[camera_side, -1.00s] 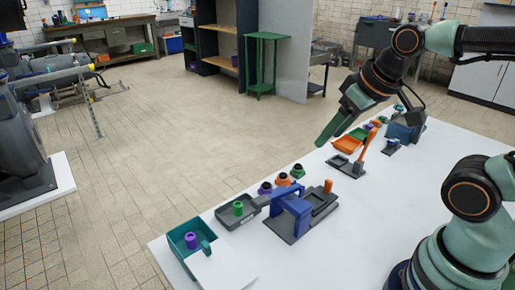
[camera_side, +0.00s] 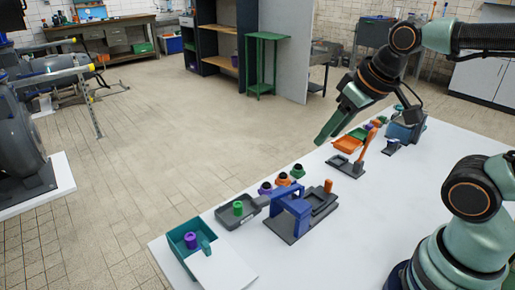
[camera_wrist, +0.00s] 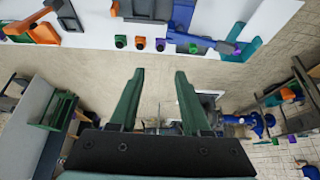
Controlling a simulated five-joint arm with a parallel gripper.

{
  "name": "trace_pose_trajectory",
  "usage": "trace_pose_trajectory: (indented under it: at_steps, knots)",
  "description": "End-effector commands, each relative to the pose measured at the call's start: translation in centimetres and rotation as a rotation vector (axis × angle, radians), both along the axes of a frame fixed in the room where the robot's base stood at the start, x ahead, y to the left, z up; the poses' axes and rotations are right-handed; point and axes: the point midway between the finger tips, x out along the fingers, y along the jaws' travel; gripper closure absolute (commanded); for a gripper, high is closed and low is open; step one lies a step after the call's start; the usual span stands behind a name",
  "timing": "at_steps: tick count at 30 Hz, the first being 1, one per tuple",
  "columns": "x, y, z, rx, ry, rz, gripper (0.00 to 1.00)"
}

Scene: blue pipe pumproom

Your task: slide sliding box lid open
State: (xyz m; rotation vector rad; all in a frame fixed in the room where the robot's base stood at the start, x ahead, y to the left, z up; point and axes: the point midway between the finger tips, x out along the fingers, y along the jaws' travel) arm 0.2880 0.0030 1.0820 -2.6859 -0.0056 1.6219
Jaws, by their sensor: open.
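A teal open-topped box (camera_side: 183,232) stands at the near left end of the white table in the side view, with a purple cylinder (camera_side: 191,240) inside. A white flat panel (camera_side: 224,265) lies against its near right side; it looks like the slid-back lid, but I cannot tell for sure. My gripper (camera_side: 322,140) is in the air, well to the right of and behind the box, over the table's far edge. In the wrist view my gripper (camera_wrist: 159,72) shows two green fingers apart with nothing between them.
Beside the box are a grey tray (camera_side: 226,220) with a green cylinder (camera_side: 238,208), a blue arch (camera_side: 290,208) on a dark base, and several dark-topped small pieces. An orange tray (camera_side: 347,144) and upright orange lever (camera_side: 366,144) stand near my gripper. The table's right foreground has bare room.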

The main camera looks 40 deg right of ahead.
Motion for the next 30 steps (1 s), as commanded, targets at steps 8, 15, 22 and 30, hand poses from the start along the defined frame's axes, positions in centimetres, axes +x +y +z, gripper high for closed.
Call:
trace_pose_trajectory:
  at_steps: [8,15,22,30]
  knots:
    - [3.4,5.2,0.8,0.049,0.131,0.023,0.53]
    - [6.5,12.4,0.0,0.065,0.274,0.026,0.53]
    - [7.9,20.0,-2.7,0.038,0.4,0.02,0.53]
    - [7.6,25.6,-5.6,-0.001,0.477,0.005,0.53]
